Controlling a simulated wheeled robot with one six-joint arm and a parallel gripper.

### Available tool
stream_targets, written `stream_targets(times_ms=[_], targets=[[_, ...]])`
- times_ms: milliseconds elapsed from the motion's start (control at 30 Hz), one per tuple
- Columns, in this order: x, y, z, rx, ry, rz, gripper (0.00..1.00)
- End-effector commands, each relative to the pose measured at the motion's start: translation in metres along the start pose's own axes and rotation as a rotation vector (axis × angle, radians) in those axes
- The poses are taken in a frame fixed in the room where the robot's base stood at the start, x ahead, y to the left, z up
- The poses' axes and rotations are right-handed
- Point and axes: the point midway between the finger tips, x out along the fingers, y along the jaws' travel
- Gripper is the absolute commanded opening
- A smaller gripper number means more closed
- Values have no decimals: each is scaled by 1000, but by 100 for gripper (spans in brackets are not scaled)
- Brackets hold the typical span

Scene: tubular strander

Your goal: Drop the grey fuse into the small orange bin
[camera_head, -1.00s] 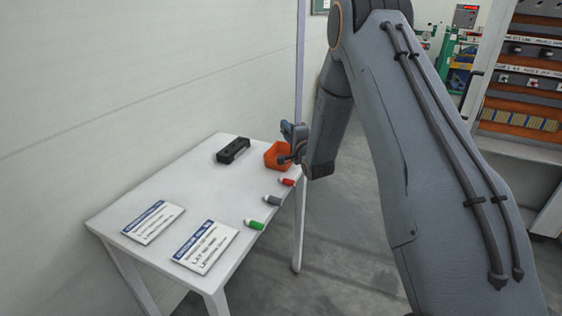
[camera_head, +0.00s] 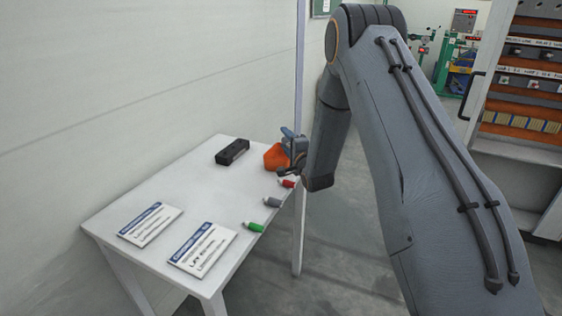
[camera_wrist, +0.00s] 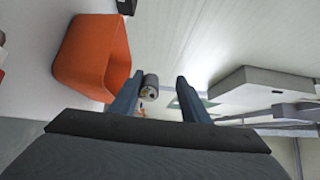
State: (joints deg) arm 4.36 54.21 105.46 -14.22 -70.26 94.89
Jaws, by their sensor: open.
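The grey fuse (camera_head: 272,202) lies on the white table near its right edge, between the red fuse (camera_head: 287,183) and the green fuse (camera_head: 254,226). The small orange bin (camera_head: 275,157) stands at the table's far right corner, partly hidden by my gripper (camera_head: 286,166). In the wrist view the orange bin (camera_wrist: 95,58) is left of my gripper (camera_wrist: 152,90), whose two fingers are spread apart. A small grey cylinder (camera_wrist: 150,86) shows beside the left finger; I cannot tell what it is or whether it touches.
A black box-like object (camera_head: 232,151) lies near the back of the table. Two printed cards (camera_head: 202,249) lie at the front. The wall is along the left. Shelving (camera_head: 520,100) stands at the right, with open floor between.

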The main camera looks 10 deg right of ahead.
Motion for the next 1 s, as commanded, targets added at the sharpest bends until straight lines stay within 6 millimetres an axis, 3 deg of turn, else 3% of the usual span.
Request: stream_targets(times_ms=[167, 633, 1000], targets=[[-5, 0, 0, 0, 0, 0, 42], [-71, 1, 0, 0, 0, 1, 42], [-78, 0, 0, 0, 0, 0, 42]])
